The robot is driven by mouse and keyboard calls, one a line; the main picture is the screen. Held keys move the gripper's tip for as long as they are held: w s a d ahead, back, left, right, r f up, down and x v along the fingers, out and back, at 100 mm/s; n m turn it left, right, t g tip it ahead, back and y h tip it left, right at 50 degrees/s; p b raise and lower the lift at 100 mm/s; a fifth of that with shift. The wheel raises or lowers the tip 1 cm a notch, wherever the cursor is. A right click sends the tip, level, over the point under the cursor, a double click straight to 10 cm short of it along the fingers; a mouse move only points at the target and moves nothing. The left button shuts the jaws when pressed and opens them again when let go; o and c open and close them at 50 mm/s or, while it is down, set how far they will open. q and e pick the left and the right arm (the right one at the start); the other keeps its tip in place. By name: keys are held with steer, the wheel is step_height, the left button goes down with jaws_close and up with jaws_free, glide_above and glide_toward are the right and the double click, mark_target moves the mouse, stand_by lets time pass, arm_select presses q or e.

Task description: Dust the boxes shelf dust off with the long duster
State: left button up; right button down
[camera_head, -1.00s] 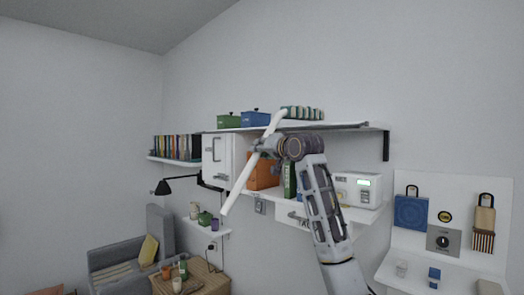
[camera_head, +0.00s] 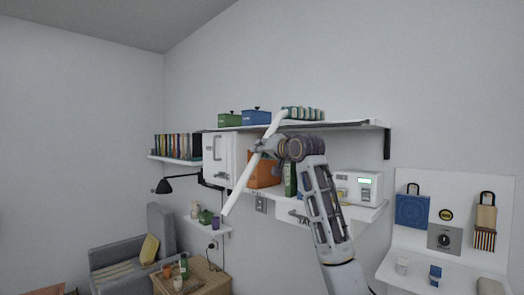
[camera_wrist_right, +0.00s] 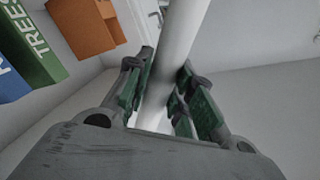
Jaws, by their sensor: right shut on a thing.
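The long duster is a white rod (camera_head: 236,190) held at a steep slant in the head view. Its upper end, a pale thicker part, reaches the front edge of the upper shelf (camera_head: 340,125); I cannot tell whether it touches. My right gripper (camera_head: 263,149) is shut on the rod below that shelf, and the wrist view shows its fingers (camera_wrist_right: 162,100) on both sides of the white rod (camera_wrist_right: 172,45). On the upper shelf stand a green box (camera_head: 229,119), a blue box (camera_head: 256,117) and a green striped row of items (camera_head: 302,113). No dust can be made out. My left gripper is not in view.
Below are an orange box (camera_head: 263,171), a green book (camera_head: 290,180) and a white device (camera_head: 358,187) on a lower shelf. A white cabinet (camera_head: 216,160) and a bookshelf (camera_head: 178,160) are at left. A black lamp (camera_head: 165,186) hangs beneath. The wall above the shelf is clear.

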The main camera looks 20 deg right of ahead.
steer(key=shift+f+b, duration=0.35)
steer(key=shift+f, duration=0.15)
stand_by(0.4)
steer(key=shift+s+a, duration=0.1)
steer(key=shift+a, duration=0.1)
steer(key=shift+s+a, duration=0.25)
steer(key=shift+a, duration=0.4)
steer(key=shift+d, duration=0.15)
steer(key=shift+w+d+p, duration=0.3)
steer(key=shift+d, duration=0.4)
steer(key=shift+f, duration=0.1)
steer(key=shift+a, duration=0.2)
steer(key=shift+s+a, duration=0.3)
steer(key=shift+a, duration=0.4)
steer(key=shift+d, duration=0.15)
